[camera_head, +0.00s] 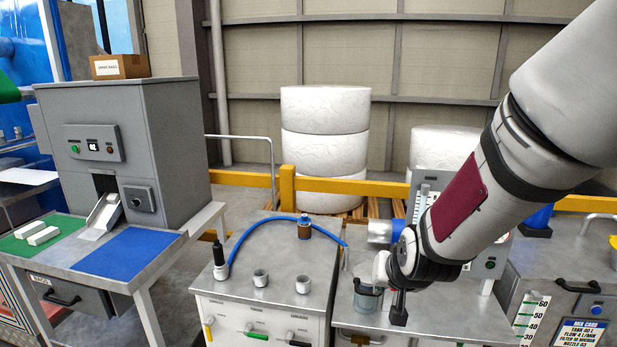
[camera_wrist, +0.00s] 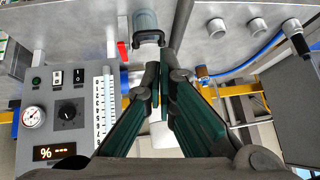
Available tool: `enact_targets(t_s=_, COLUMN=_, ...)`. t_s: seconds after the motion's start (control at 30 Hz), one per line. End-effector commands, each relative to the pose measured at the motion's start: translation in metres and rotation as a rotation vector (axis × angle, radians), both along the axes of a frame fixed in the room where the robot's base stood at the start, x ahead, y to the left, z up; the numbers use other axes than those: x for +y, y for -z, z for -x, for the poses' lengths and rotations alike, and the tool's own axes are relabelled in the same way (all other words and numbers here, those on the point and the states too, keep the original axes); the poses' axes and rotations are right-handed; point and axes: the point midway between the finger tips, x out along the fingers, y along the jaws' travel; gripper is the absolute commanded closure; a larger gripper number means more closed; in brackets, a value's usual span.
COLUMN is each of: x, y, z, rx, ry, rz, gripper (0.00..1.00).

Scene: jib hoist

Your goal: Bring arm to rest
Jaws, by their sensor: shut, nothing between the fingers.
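My arm reaches in from the upper right in the head view, bent at the wrist. My gripper (camera_head: 398,314) is low over the grey worktop, just right of a clear, dark-rimmed cup (camera_head: 368,299). In the wrist view, the dark green fingers of my gripper (camera_wrist: 159,92) come together with nothing between them. The cup also shows in the wrist view (camera_wrist: 146,27), beyond the fingertips and apart from them. The arm partly hides the control panel (camera_head: 425,188) behind it.
A grey cabinet (camera_head: 262,262) with a blue hose (camera_head: 262,222) and small cups stands left of my gripper. The mixing unit (camera_head: 560,255) is close on the right. In the wrist view, a gauge panel (camera_wrist: 67,122) lies left of the fingers. A yellow rail (camera_head: 340,187) runs behind.

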Motion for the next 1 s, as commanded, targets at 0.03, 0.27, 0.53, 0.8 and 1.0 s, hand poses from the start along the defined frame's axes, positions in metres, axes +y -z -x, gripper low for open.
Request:
enact_targets(t_s=0.03, x=-0.002, y=-0.019, z=0.010, rx=0.002, ry=-0.010, rz=-0.006, gripper=1.00)
enact_targets(t_s=0.27, x=-0.008, y=-0.078, z=0.069, rx=0.055, ry=-0.070, rz=0.001, gripper=1.00)
enact_targets(t_s=0.53, x=-0.022, y=-0.128, z=0.156, rx=0.117, ry=-0.124, rz=0.051, gripper=1.00)
enact_targets(t_s=0.8, x=-0.036, y=-0.149, z=0.232, rx=0.175, ry=-0.143, rz=0.113, gripper=1.00)
enact_targets(t_s=1.0, x=-0.039, y=-0.151, z=0.252, rx=0.196, ry=-0.145, rz=0.132, gripper=1.00)
